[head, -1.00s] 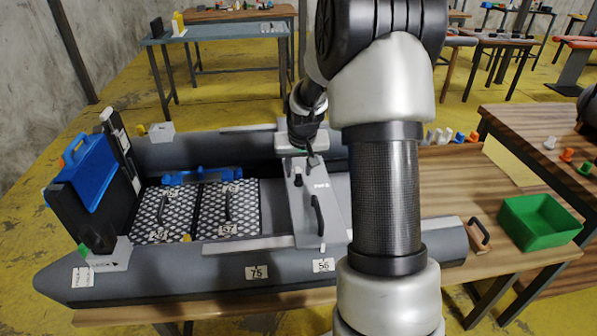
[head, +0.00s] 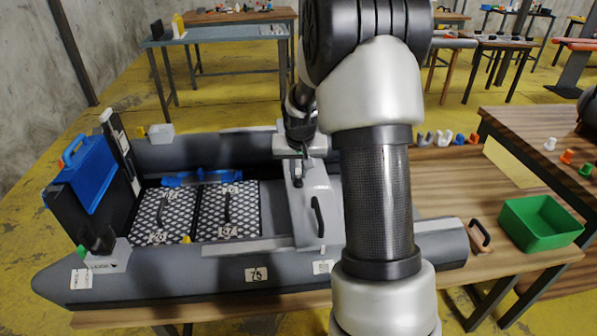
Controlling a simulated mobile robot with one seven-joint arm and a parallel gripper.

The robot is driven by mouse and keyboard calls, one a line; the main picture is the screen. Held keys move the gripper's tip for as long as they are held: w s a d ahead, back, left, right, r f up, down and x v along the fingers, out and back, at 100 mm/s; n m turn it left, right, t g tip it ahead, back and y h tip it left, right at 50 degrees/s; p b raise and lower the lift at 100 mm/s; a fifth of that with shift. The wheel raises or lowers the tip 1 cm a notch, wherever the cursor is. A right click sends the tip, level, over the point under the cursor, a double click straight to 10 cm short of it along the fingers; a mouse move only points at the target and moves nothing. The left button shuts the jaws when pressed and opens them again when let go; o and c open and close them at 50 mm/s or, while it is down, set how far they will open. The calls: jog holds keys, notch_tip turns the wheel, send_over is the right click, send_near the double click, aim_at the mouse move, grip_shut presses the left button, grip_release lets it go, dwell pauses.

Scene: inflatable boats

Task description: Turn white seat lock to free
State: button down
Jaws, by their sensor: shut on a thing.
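The white seat (head: 327,226) lies across the grey inflatable boat (head: 205,270), with a black handle (head: 318,216) near its front end. My gripper (head: 298,176) points down at the far part of the seat. It is shut on a small dark part there, which appears to be the seat lock. The fingers largely cover this part, so I cannot tell which way the lock is turned.
Two dotted floor panels (head: 177,212) and a blue part (head: 202,177) lie in the boat, left of the seat. A blue case (head: 88,172) stands at the left end. A green bin (head: 541,222) and several small coloured parts are on the wooden table (head: 440,190).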

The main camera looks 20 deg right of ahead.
jog(key=m+h, duration=0.1)
jog(key=m, duration=0.2)
jog(key=shift+b, duration=0.4)
jog(key=m+g+h+p, duration=0.1)
jog(key=m, duration=0.3)
jog(key=shift+m+g, duration=0.3)
jog(key=shift+g, duration=0.1)
jog(key=m+g+p, duration=0.1)
jog(key=m, duration=0.1)
jog(key=m+h+p, duration=0.1)
jog(key=m, duration=0.1)
jog(key=shift+s+d+r+g, duration=0.1)
jog(key=shift+s+g, duration=0.05)
jog(key=shift+g, duration=0.25)
jog(key=shift+s+m+g+p, duration=0.1)
jog(key=shift+m+g+p, duration=0.5)
jog(key=shift+m, duration=0.75)
jog(key=shift+m+g+p, duration=0.3)
jog(key=shift+m+p, duration=0.5)
jog(key=shift+m, duration=0.55)
jog(key=c, duration=1.7)
grip_release()
jog(key=p+v, duration=0.2)
jog(key=v, duration=1.5)
jog(key=shift+d+r+p, duration=0.1)
jog(key=shift+d+p, duration=0.05)
jog(key=shift+p, duration=0.15)
